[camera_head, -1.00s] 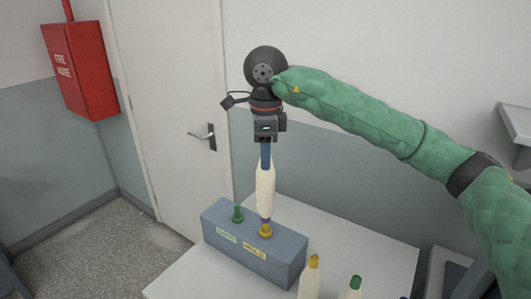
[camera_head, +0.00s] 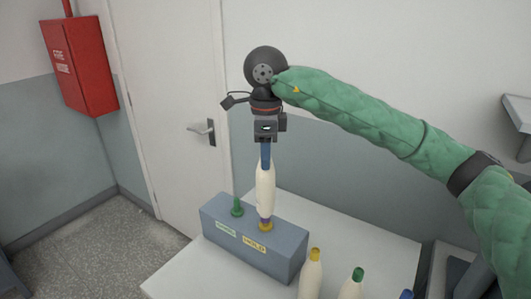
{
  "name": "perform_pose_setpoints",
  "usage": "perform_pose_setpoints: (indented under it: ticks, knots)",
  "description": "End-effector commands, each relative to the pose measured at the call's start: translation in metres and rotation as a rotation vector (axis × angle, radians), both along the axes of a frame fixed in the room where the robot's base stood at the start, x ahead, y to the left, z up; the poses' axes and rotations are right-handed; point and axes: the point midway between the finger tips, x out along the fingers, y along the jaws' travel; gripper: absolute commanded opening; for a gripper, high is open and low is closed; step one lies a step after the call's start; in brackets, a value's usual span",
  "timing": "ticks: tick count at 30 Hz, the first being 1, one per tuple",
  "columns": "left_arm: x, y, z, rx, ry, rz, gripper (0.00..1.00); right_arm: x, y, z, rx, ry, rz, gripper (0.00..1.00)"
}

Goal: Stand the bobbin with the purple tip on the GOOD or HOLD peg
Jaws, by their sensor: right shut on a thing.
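My right gripper (camera_head: 265,158) points down from above and is shut on the upper end of a cream bobbin (camera_head: 265,188). The bobbin is upright, with its purple tip (camera_head: 264,222) at the lower end. It is over the yellow HOLD peg (camera_head: 265,228) on the grey-blue block (camera_head: 285,262). The purple tip is at the peg's yellow base, and the bobbin hides the rest of this peg. I cannot tell whether it rests there. The green peg (camera_head: 237,208) beside it, to the left, is empty; its label is too small to read. My left gripper is not in view.
Bobbins with a yellow tip (camera_head: 313,275) and a green tip (camera_head: 353,283) stand at the front right, with a blue tip (camera_head: 406,294) at the bottom edge. A wall and door stand behind.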

Motion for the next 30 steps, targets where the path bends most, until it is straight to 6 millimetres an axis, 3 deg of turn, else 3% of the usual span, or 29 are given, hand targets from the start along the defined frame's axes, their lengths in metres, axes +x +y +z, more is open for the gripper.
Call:
perform_pose_setpoints:
  ticks: [24, 25, 28, 30]
  knots:
    - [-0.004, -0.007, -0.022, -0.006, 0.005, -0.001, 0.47, 0.000, 0.000, -0.022, 0.000, 0.000, 0.000, 0.00]
    - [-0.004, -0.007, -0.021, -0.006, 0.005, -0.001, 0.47, 0.000, 0.000, -0.021, 0.000, 0.000, 0.000, 0.36]
    - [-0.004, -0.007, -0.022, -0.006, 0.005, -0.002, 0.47, 0.000, 0.000, -0.022, 0.000, 0.000, 0.000, 0.56]
    - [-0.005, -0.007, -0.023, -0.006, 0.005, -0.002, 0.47, 0.000, 0.000, -0.023, 0.000, 0.000, 0.000, 0.58]
